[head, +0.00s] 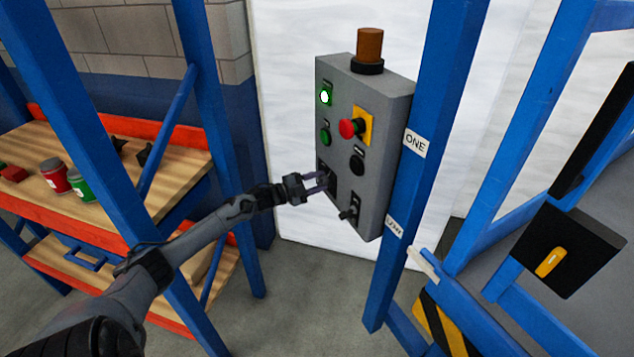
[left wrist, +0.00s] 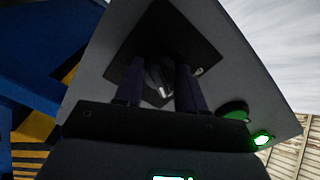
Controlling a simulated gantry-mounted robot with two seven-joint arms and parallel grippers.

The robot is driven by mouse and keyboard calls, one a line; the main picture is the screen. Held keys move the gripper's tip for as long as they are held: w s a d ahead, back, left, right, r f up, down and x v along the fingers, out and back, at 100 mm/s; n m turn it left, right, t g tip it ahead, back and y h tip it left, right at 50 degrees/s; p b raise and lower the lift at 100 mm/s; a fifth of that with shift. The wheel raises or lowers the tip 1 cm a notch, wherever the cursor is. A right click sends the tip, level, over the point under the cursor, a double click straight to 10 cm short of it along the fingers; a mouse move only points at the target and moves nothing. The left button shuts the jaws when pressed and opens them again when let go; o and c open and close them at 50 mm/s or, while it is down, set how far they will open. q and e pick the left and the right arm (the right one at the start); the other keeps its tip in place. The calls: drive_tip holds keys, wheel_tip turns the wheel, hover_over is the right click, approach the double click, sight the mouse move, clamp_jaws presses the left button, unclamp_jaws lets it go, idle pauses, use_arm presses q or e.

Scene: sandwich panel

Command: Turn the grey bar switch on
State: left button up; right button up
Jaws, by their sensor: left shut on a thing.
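The grey control panel (head: 345,115) hangs by the blue post in the head view. My left gripper (head: 321,184) is at the black switch plate (head: 332,178) low on the panel's left side. In the left wrist view its two fingers (left wrist: 157,85) are shut on the grey bar switch (left wrist: 158,74), which stands out from the black plate (left wrist: 183,32). The fingers hide part of the bar, and I cannot tell its exact setting. My right gripper is not in view.
A second switch with a lever (head: 350,212) sits close to the lower right of my gripper. A red mushroom button (head: 347,128), a lit green lamp (head: 325,97) and a green button (head: 325,138) are above. A shelf with cans (head: 80,188) stands left.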

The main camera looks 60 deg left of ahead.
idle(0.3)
use_arm(q)
drive_tip(key=o, duration=1.1)
drive_tip(key=shift+c, duration=0.2)
drive_tip(key=shift+s, duration=0.55)
drive_tip(key=s+p, duration=0.3)
drive_tip(key=s, duration=0.6)
drive_tip(key=shift+s+a, duration=0.35)
drive_tip(key=shift+a, duration=0.05)
